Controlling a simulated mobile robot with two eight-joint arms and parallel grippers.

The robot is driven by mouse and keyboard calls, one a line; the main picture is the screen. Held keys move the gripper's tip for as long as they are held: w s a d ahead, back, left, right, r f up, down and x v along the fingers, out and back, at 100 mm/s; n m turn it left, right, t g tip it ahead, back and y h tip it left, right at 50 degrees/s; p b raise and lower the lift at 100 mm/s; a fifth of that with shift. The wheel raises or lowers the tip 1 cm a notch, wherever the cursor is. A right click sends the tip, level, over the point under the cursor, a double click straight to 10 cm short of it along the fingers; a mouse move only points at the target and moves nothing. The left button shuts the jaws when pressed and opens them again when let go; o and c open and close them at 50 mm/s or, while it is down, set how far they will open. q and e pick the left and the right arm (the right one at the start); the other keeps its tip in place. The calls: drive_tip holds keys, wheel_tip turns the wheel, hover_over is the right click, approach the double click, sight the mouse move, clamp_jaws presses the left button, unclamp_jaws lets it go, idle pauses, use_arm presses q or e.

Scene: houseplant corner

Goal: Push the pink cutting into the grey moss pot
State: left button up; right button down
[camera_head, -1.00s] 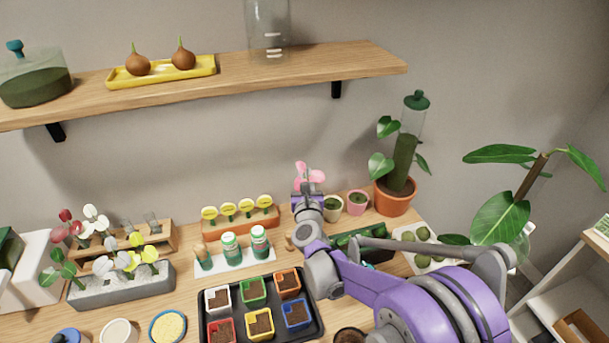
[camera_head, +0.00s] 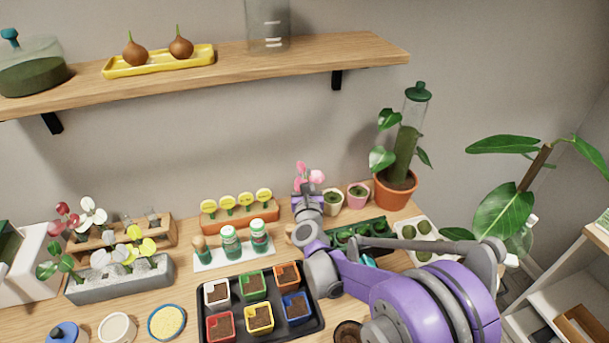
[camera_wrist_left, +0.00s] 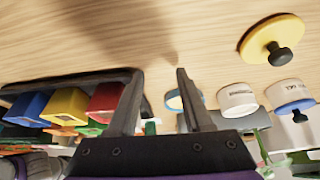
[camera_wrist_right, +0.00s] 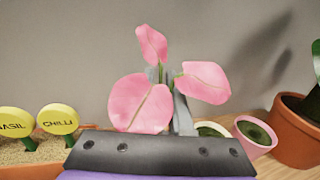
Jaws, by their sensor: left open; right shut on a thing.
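The pink cutting (camera_head: 300,174) has several pink leaves and is held upright in my right gripper (camera_head: 306,187). In the right wrist view the leaves of the pink cutting (camera_wrist_right: 140,104) cover much of the fingers, and its lower stem is hidden. No grey moss pot can be made out; the space behind my right gripper is hidden. A cream pot (camera_head: 333,199) and a pink pot (camera_head: 358,195), both with dark green fill, stand just right of the gripper. My left gripper (camera_wrist_left: 155,100) is open and empty above the table, outside the head view.
Yellow plant labels (camera_head: 246,218) in a terracotta trough stand left of the right gripper. A terracotta pot (camera_head: 395,193) with a climbing plant stands to the right. A black tray (camera_head: 317,324) of coloured pots is in front. The wooden shelf (camera_head: 330,62) overhangs behind.

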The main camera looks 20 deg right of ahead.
use_arm(q)
drive_tip(key=shift+f, duration=0.2)
use_arm(e)
drive_tip(key=shift+f, duration=0.35)
drive_tip(key=shift+c, duration=1.7)
unclamp_jaws()
drive_tip(key=shift+r, duration=0.1)
use_arm(q)
drive_tip(key=shift+w+r+p, duration=0.25)
drive_tip(key=shift+r+p, duration=0.3)
drive_tip(key=shift+r, duration=0.2)
drive_tip(key=shift+w+r+p, duration=0.2)
drive_tip(key=shift+r+p, duration=0.35)
drive_tip(key=shift+r, duration=0.25)
drive_tip(key=shift+w+r+p, duration=0.25)
drive_tip(key=shift+r+p, duration=0.3)
drive_tip(key=shift+r, duration=0.2)
use_arm(e)
wheel_tip(320, 180, up, 7)
use_arm(q)
drive_tip(key=shift+s+f, duration=0.1)
use_arm(e)
drive_tip(key=shift+f, duration=0.2)
